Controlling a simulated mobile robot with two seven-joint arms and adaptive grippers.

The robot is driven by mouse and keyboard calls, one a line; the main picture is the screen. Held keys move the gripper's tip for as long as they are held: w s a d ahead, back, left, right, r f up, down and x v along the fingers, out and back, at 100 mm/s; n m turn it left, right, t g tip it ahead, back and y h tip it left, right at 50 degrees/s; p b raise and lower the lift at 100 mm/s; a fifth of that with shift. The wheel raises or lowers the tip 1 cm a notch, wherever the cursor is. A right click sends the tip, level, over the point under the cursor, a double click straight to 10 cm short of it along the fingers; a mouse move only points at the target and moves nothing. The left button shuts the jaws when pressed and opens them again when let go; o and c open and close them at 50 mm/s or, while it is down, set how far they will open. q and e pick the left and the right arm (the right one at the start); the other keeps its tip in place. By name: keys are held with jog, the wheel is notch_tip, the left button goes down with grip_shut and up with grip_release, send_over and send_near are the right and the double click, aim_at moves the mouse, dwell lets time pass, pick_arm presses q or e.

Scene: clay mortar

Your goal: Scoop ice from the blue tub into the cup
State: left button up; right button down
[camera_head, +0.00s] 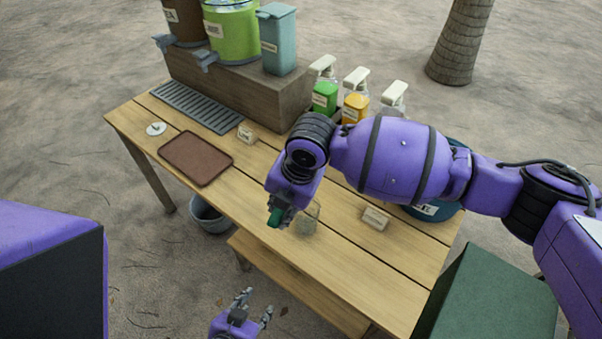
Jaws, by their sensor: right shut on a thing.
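A clear cup (310,220) stands on the wooden table, just right of my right gripper. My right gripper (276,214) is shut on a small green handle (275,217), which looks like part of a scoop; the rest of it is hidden. Whether any ice is on it cannot be seen. The blue tub (424,212) sits at the right of the table, mostly hidden behind my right arm, and its contents are not visible. My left gripper (256,304) is open and empty, low in front of the table.
A brown tray (196,157) and a grey drip grate (196,107) lie on the left. Pump bottles (355,82), green and yellow cartons and drink dispensers (232,35) line the back. A small label block (376,218) stands right of the cup. A bench (290,285) runs along the front.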

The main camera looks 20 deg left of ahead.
jog(key=shift+s+d+f+y+b, duration=0.15)
jog(key=shift+d+f+y+b, duration=0.15)
jog(key=shift+f+y, duration=0.5)
jog(key=y+b, duration=0.2)
jog(key=shift+r+y, duration=0.15)
jog(key=shift+y, duration=0.25)
jog(key=shift+y+b, duration=0.7)
jog(key=shift+b, duration=0.1)
jog(key=shift+d+r+y+b, duration=0.15)
jog(key=shift+y+b, duration=0.35)
jog(key=shift+b, duration=0.1)
jog(key=shift+d+t+y+b, duration=0.1)
jog(key=shift+t+y+b, duration=0.25)
jog(key=shift+b, duration=0.25)
pick_arm(q)
jog(key=s+f+g+b, duration=0.1)
jog(key=s+f+b, duration=0.2)
jog(key=f+b, duration=0.4)
jog(key=s+a+f+g+b, duration=0.1)
jog(key=s+f+b, duration=0.3)
jog(key=f, duration=1)
jog(key=b, duration=0.3)
jog(key=shift+a+b, duration=0.15)
jog(key=shift+b, duration=0.25)
pick_arm(e)
jog(key=y, duration=0.2)
jog(key=d+y, duration=0.1)
jog(key=y, duration=0.3)
jog(key=shift+d+r, duration=0.15)
jog(key=shift+r, duration=0.1)
